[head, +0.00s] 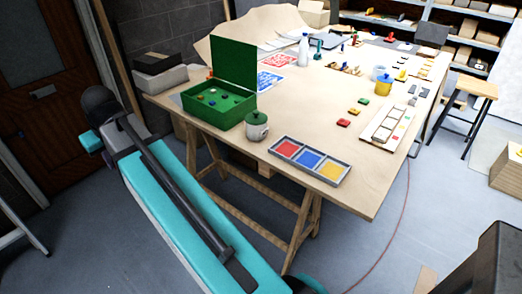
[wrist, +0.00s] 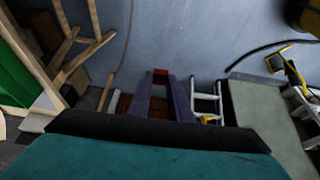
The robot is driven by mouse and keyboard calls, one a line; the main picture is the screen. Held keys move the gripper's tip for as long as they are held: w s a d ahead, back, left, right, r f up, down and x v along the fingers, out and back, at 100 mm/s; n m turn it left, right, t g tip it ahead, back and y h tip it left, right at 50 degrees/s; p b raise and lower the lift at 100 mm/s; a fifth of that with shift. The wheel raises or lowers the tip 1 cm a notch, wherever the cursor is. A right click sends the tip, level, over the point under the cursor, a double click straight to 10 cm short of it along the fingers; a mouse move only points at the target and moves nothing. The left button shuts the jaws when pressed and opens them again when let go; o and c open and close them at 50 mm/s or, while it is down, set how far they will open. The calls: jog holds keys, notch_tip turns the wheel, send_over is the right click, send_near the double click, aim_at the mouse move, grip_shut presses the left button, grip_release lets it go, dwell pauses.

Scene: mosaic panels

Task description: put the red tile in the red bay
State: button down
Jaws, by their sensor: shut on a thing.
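In the wrist view my gripper (wrist: 160,78) has its two dark purple fingers reaching away from the camera. My gripper does not show clearly in the head view. The grey tray (head: 311,161) lies at the table's near edge with a red bay (head: 286,148) at left, a blue bay (head: 309,158) in the middle and a yellow bay (head: 332,170) at right. My gripper is away from the tray.
A stool (head: 477,100) stands at the right.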

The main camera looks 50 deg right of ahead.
jog(key=s+d+f+b, duration=0.3)
jog(key=s+d, duration=0.7)
jog(key=d, duration=0.5)
jog(key=s+d+f+b, duration=0.25)
jog(key=s+d, duration=0.65)
jog(key=d, duration=0.6)
jog(key=s+d+f+b, duration=0.2)
jog(key=s+d, duration=0.5)
jog(key=s, duration=0.4)
jog(key=shift+s+f, duration=0.15)
jog(key=shift+f, duration=0.1)
jog(key=shift+d, duration=0.15)
jog(key=d+p, duration=0.2)
jog(key=d, duration=0.3)
jog(key=w+d+f+p, duration=0.1)
jog(key=d+p, duration=0.2)
jog(key=d, duration=0.2)
jog(key=d+p, duration=0.2)
jog(key=d, duration=0.3)
jog(key=shift+w+d+f+p, duration=0.25)
jog(key=shift+w+d+p, duration=0.05)
jog(key=shift+w, duration=0.1)
